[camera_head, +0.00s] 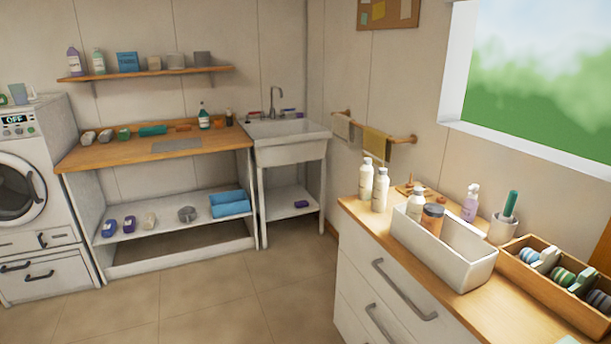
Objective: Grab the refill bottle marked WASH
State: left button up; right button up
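Two white bottles with pale caps stand at the back left of the wooden-topped cabinet: one bottle (366,180) by the wall end and another bottle (380,191) just right of it. A third white bottle (415,206) stands inside a white open bin (462,263), beside an amber jar (432,220). A lilac pump bottle (470,206) stands behind the bin. The bottles carry dark marks, but they are too small to read, so I cannot tell which one is marked WASH. Neither of my grippers is in view.
A white cup (502,229) with a green item and a wooden divided box (562,300) of rolls stand right of the bin. The cabinet's front edge (400,252) is close to the bin. Open floor (220,305) lies left, before the workbench (120,152) and sink (285,133).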

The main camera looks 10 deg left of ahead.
aim_at(367, 170)
jog(key=u, duration=1)
jog(key=i, duration=2.5)
jog(key=z, duration=1.25)
